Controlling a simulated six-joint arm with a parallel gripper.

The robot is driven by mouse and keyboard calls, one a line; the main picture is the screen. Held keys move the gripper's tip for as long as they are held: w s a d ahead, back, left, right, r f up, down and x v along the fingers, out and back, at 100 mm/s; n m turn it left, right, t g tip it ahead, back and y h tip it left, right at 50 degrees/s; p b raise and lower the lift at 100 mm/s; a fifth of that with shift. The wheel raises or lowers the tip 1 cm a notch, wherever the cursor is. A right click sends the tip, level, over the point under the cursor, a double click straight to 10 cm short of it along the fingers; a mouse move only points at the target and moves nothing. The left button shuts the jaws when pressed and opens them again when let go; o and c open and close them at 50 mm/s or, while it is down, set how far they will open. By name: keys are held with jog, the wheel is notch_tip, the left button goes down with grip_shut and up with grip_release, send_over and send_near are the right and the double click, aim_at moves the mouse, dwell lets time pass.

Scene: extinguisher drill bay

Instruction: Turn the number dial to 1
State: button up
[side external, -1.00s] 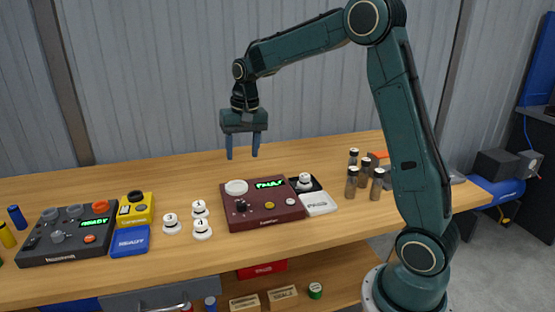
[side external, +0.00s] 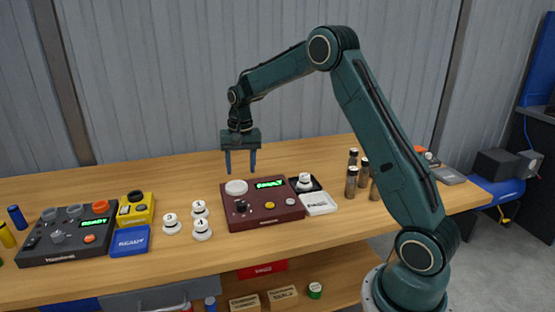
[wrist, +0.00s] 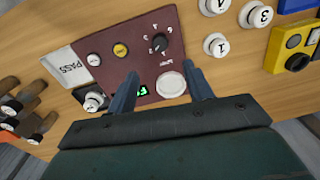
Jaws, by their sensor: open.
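The number dial is a small black knob (side external: 240,206) on the front left of a maroon box (side external: 285,212). In the wrist view the dial (wrist: 160,43) has white marks printed around it, too small to read surely, so its setting is unclear. My gripper (side external: 241,169) is open and empty above the back of the maroon box, pointing down. In the wrist view my gripper (wrist: 163,80) has its fingers spread, with the dial beyond the fingertips. A round white button (wrist: 171,84) shows near the right finger.
The box also has a lit green display (side external: 270,184) and a yellow button (side external: 270,205). White numbered knobs (side external: 202,229) stand left of it. A white PASS block (side external: 319,204) and brown bottles (side external: 351,184) stand to the right. A dark box (side external: 66,240) sits far left.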

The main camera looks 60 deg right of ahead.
aim_at(241, 203)
jog(key=f, duration=1.2)
jog(key=shift+w+a+f, duration=0.15)
jog(key=shift+a+f, duration=0.05)
jog(key=shift+f, duration=0.05)
jog(key=shift+c, duration=0.2)
jog(key=c, duration=0.9)
